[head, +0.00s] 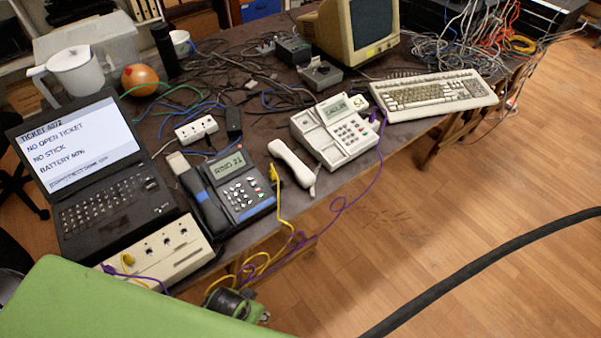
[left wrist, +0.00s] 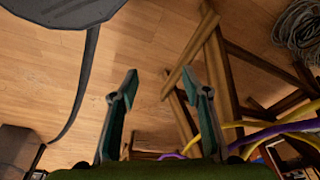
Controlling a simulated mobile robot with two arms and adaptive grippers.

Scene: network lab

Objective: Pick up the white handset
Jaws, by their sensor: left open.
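The white handset (head: 292,163) lies on the table near its front edge, off its base, between the white desk phone (head: 340,132) and the dark desk phone (head: 240,185). The white phone's cradle side is bare. My left arm's green link fills the lower left of the head view. In the left wrist view my left gripper (left wrist: 160,80) is open and empty, its two fingers apart over the wooden floor and table legs. The handset is not visible in that view. My right gripper is not in view.
An open laptop (head: 85,150) and a beige switch box (head: 160,250) stand left of the phones. Yellow and purple cables (head: 272,245) hang over the front edge. A keyboard (head: 428,95) lies right. A thick black hose (head: 480,262) crosses above the open floor.

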